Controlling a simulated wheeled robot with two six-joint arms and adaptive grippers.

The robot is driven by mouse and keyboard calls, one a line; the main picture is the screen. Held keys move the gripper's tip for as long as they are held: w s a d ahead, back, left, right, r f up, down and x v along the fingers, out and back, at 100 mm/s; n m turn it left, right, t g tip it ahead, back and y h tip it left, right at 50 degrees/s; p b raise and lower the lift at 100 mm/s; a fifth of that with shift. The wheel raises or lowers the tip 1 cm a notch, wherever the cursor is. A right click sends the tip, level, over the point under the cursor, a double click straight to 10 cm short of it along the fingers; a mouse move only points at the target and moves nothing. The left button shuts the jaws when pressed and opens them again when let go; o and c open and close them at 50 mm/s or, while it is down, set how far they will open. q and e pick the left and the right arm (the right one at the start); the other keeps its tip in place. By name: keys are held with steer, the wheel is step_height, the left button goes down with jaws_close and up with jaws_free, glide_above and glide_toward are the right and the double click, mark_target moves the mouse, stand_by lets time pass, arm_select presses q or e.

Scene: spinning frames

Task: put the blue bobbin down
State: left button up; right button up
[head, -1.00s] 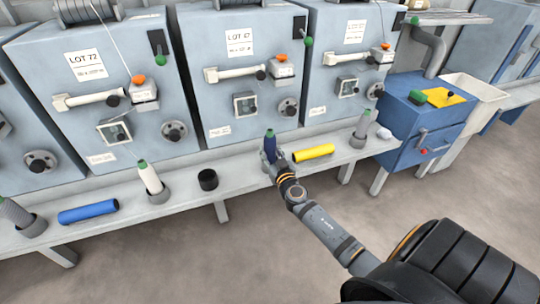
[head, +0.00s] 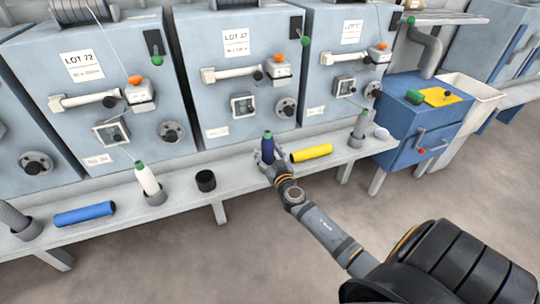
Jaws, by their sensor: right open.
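The dark blue bobbin (head: 267,149) with a green tip stands upright on the shelf in front of the middle machine. My right gripper (head: 269,167) is open around its lower part, reaching in from the front right. The bobbin's base is hidden by the gripper, so I cannot tell whether it sits in a cup or whether the fingers touch it. My left gripper is not in view.
A yellow tube (head: 312,153) lies just right of the gripper. To the left are a black cup (head: 206,181), a white bobbin (head: 147,178) in a grey cup, and a blue tube (head: 85,214). A grey bobbin (head: 360,125) stands farther right.

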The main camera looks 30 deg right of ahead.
steer(key=shift+r+p, duration=0.5)
steer(key=shift+r, duration=0.05)
steer(key=shift+s+a+f+b, duration=0.15)
steer(key=shift+s+f+b, duration=0.1)
steer(key=shift+s, duration=0.25)
steer(key=shift+s+a+f+b, duration=0.1)
steer(key=shift+s+f+b, duration=0.15)
steer(key=shift+s, duration=0.2)
steer(key=b+v, duration=0.2)
steer(key=v, duration=0.7)
steer(key=s+a+f+m+g+h, duration=0.1)
steer(key=s+f+g, duration=0.7)
steer(key=s+f, duration=0.3)
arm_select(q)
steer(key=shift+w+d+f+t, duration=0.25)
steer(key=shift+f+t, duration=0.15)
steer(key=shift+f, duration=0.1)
arm_select(e)
steer(key=s+a+f+n+g+y, duration=0.2)
steer(key=s+a+f+y, duration=0.1)
steer(key=a, duration=0.4)
steer(key=s+a+f+n+g+y, duration=0.2)
steer(key=s+a+f+y, duration=0.1)
steer(key=s+a+f, duration=0.2)
steer(key=shift+s+a+g, duration=0.4)
steer(key=shift+s+a, duration=0.15)
steer(key=shift+a, duration=0.3)
